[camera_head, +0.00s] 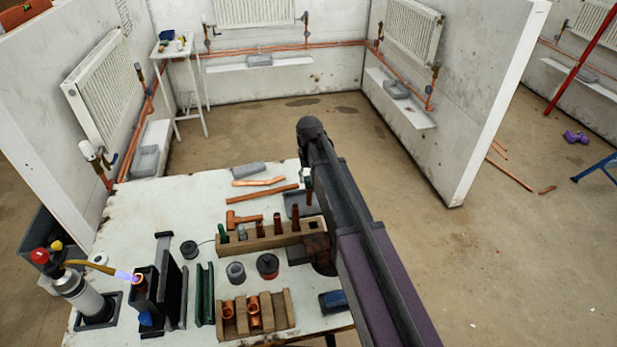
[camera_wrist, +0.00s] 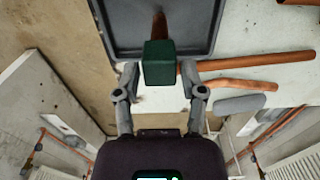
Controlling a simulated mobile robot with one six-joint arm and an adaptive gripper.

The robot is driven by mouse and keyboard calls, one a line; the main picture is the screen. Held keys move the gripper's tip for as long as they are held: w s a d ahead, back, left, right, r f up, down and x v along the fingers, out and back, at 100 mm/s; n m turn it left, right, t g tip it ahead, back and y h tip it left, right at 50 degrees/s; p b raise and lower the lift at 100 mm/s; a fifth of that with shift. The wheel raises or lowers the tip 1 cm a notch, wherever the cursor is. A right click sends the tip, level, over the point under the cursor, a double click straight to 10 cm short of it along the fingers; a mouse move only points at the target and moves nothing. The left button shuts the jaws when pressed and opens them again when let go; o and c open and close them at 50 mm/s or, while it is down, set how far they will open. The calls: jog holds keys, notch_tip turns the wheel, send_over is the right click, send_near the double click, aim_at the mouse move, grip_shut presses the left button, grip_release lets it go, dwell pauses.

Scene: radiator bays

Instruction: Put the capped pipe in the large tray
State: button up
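The capped pipe is a copper pipe with a green block-shaped cap (camera_wrist: 159,64). In the wrist view the cap is between the fingertips of my gripper (camera_wrist: 159,76), which appear closed on it. The copper part (camera_wrist: 159,24) points away from the gripper, over the large tray. The large tray is dark grey with a raised rim (camera_wrist: 104,30). In the head view the tray (camera_head: 291,211) is partly hidden behind my arm and the rack. The green cap (camera_head: 306,174) shows just left of my arm; most of the gripper is hidden there.
A wooden rack (camera_head: 262,241) with several upright pieces stands in front of the tray. Loose copper pipes (camera_head: 262,195) and a grey block (camera_head: 248,170) lie to its left. A lit torch (camera_head: 108,269) burns at the table's left. A holder with copper fittings (camera_head: 275,323) is at the front.

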jog(key=shift+o, duration=0.3)
jog(key=shift+r, duration=0.2)
notch_tip(320, 180, up, 12)
jog(key=p, duration=1.2)
dwell(0.8)
jog(key=s+d+m, duration=0.1)
jog(key=s+d, duration=0.6)
jog(key=s, duration=0.4)
jog(key=s+d+m, duration=0.1)
jog(key=s+d, duration=0.7)
jog(key=s, duration=0.3)
jog(key=shift+s+d, duration=0.3)
jog(key=shift+f, duration=0.15)
notch_tip(320, 180, down, 3)
jog(key=shift+r+b, duration=0.2)
jog(key=shift+b, duration=1.05)
